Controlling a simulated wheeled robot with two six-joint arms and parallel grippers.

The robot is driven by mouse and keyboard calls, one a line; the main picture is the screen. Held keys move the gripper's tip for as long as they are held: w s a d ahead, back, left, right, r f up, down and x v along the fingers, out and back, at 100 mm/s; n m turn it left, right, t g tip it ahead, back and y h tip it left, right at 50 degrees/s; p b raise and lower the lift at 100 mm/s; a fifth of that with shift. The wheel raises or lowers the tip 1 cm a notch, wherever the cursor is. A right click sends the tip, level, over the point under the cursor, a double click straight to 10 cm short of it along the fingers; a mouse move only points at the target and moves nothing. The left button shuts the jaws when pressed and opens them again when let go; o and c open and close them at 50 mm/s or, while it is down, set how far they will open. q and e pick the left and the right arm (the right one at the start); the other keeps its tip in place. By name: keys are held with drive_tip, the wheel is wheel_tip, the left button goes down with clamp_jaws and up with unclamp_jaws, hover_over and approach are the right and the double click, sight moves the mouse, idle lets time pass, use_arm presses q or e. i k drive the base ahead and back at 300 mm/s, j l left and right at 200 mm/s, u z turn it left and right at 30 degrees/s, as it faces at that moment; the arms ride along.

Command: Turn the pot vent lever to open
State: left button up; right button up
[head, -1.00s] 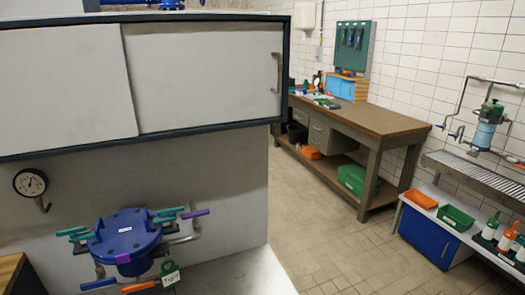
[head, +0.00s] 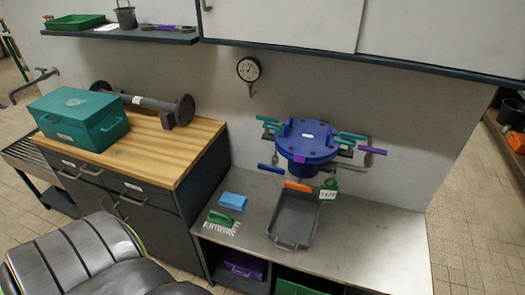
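The blue round pot (head: 305,141) with a flat bolted lid stands at the back of a grey metal bench, against the wall. Teal levers show at its left (head: 268,123) and right (head: 351,137). A purple lever (head: 372,150) sits at the far right, on a grey pipe. A blue lever (head: 270,168) and an orange lever (head: 297,186) are low at the front. A green ring with a white tag (head: 328,195) hangs at the lower right. I cannot tell which lever is the vent lever; the writing is too small. Neither gripper is in view.
A grey tray (head: 292,239) sits on the bench in front of the pot, beside a blue sponge (head: 232,201) and a green brush (head: 221,218). A gauge (head: 248,69) hangs on the wall. Wall cabinets (head: 281,19) overhang. The bench's right part is clear.

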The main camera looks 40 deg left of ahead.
sight(271, 168)
drive_tip(key=k+u, duration=0.1)
drive_tip(key=u, duration=1.1)
